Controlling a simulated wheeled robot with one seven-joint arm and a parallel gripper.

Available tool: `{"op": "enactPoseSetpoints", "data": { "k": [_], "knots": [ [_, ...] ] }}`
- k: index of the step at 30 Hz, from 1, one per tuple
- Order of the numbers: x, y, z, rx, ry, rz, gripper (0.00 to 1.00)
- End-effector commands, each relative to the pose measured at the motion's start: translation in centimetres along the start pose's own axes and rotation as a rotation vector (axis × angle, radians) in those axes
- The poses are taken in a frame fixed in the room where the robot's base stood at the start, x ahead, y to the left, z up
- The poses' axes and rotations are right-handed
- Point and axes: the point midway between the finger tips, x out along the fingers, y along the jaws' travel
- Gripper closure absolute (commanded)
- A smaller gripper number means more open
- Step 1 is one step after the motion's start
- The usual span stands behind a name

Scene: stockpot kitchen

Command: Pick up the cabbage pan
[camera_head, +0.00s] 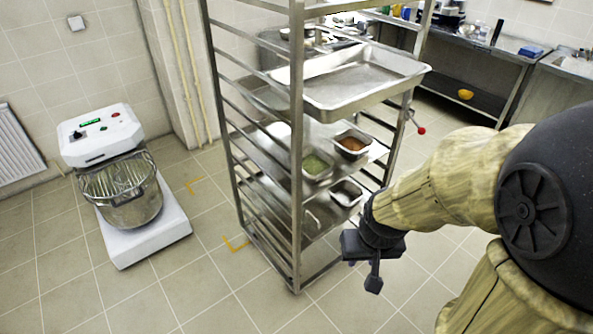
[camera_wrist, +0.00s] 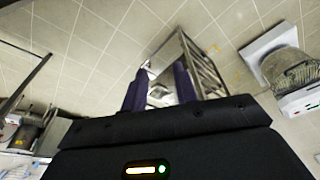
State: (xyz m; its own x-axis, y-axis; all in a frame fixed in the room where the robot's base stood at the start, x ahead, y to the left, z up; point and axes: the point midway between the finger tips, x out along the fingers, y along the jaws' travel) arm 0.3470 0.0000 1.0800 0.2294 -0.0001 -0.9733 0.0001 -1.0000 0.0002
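A small steel pan with pale green contents (camera_head: 317,166), which looks like the cabbage pan, sits on a middle shelf of the metal rack (camera_head: 297,150). A pan with orange-red contents (camera_head: 353,145) is beside it, to the right. My gripper (camera_head: 373,283) is in front of the rack at its lower right, apart from the pans. In the wrist view my gripper (camera_wrist: 158,80) has its two dark fingers spread with nothing held between them. The rack (camera_wrist: 203,68) shows beyond the fingers; I cannot make out the green pan there.
A large empty-looking tray (camera_head: 365,85) lies on a shelf above the pans. Another small pan (camera_head: 346,193) is lower on the rack. A floor mixer (camera_head: 125,190) stands at left, and a steel counter (camera_head: 480,55) at back right. The tiled floor before the rack is clear.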

Motion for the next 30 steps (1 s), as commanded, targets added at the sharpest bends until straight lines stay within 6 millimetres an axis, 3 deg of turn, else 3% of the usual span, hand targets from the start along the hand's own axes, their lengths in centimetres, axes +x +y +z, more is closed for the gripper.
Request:
{"op": "enactPoseSetpoints", "data": {
  "k": [12,17,20,30],
  "knots": [
    [0.0,0.0,0.0,0.000,0.001,0.000,0.71],
    [0.8,0.2,-1.2,-0.011,0.026,0.003,0.71],
    [2.1,0.7,-3.2,-0.029,0.069,0.011,0.71],
    [8.9,4.2,-12.8,-0.161,0.306,0.123,0.71]
  ]
}}
